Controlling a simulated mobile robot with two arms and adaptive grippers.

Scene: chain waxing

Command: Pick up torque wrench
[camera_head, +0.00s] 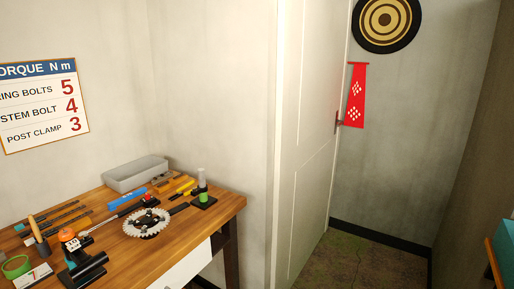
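The wooden workbench (205,222) fills the lower left of the head view, with many small tools on it. A long thin silver shaft (104,223), with a red and black piece at its far right end, lies behind the chainring; it looks like the torque wrench, but it is too small to be sure. The silver toothed chainring (147,223) with a black centre lies near the middle of the bench. Neither of my grippers is in view.
A grey bin (136,175) stands at the bench's back. A green-and-white bottle (202,184) stands near its right end. A black device (84,271) and a green ring (16,266) are at the front left. A white door (305,130) stands right of the bench; floor (375,262) beyond is clear.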

